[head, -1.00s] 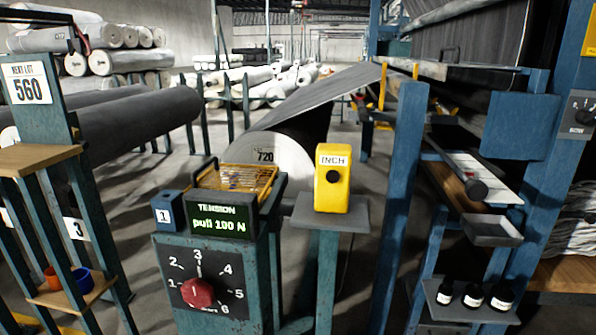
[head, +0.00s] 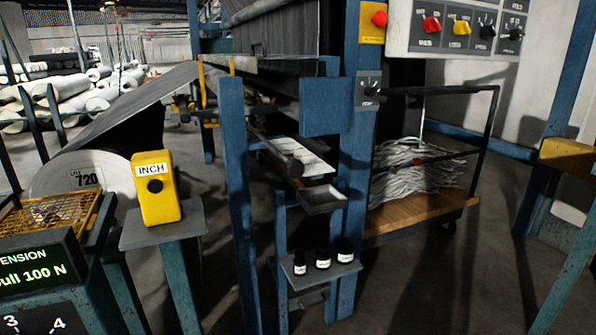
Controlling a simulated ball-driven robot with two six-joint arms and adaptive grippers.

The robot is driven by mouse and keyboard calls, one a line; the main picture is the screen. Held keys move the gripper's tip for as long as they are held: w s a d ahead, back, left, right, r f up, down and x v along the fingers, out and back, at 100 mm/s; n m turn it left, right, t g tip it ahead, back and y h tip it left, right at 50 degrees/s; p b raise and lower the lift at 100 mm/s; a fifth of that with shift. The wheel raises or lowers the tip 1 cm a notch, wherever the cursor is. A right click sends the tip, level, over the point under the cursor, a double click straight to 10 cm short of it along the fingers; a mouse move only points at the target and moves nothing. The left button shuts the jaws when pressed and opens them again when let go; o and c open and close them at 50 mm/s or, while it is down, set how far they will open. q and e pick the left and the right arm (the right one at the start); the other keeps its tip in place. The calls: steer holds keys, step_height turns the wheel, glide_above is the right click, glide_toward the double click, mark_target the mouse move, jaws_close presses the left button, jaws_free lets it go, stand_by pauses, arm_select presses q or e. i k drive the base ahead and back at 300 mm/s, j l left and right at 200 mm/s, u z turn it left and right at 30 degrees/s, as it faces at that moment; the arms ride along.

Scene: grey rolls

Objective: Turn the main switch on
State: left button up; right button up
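Several switches show at the upper right, and I cannot read which one is the main switch. A red knob on a yellow plate (head: 372,22) sits high on the blue post. A pale control panel (head: 455,50) beside it carries a row of rotary switches: a red one (head: 431,24), a yellow one (head: 461,28) and black ones (head: 487,31). A grey box with a black switch (head: 369,90) is lower on the post. Neither of my grippers is in view.
A yellow INCH box (head: 158,200) stands on a grey pedestal at left, near the tension display (head: 35,262). Small dark bottles (head: 322,259) sit on a low shelf. A wooden-decked trolley (head: 420,215) holds pale strips. Open floor lies at the lower right.

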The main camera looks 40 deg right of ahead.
mark_target(430, 24)
steer(key=z, duration=1.95)
